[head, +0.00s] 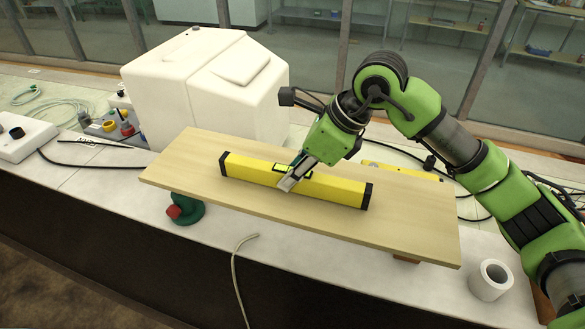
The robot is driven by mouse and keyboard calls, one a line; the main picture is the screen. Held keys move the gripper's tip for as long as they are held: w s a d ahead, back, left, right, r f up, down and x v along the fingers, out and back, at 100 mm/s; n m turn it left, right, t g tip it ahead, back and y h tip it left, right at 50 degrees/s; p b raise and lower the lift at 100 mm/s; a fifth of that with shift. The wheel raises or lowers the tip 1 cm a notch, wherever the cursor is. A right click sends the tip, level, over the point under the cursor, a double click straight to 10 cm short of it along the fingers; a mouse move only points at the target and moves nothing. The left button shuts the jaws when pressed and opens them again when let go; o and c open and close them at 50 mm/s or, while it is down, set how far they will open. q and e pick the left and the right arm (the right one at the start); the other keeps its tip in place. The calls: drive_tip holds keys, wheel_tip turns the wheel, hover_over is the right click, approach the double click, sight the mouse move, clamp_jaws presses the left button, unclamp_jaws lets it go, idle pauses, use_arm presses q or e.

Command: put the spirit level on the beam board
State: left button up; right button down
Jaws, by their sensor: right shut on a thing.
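The spirit level (332,188) is a long yellow bar with black end caps. It lies along the middle of the beam board (200,165), a pale wooden plank, and appears to rest on it. My right gripper (288,182) comes down from the upper right and is shut on the level near its middle. The fingers cover part of the level's green vial area. The board slopes down to the right in the picture, with a green support (188,210) under its left part. My left gripper is not in view.
A white box-like machine (200,85) stands close behind the board. A roll of white tape (491,279) stands at the right front. A hose (237,270) hangs over the bench's front edge. Another yellow object (400,171) lies behind the board, near black cables.

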drive_tip(key=c, duration=1.8)
unclamp_jaws()
drive_tip(key=shift+r, duration=0.15)
drive_tip(key=shift+d+r, duration=0.2)
drive_tip(key=shift+r, duration=0.1)
drive_tip(key=b+v, duration=0.3)
drive_tip(key=v, duration=0.8)
drive_tip(key=shift+s, duration=0.15)
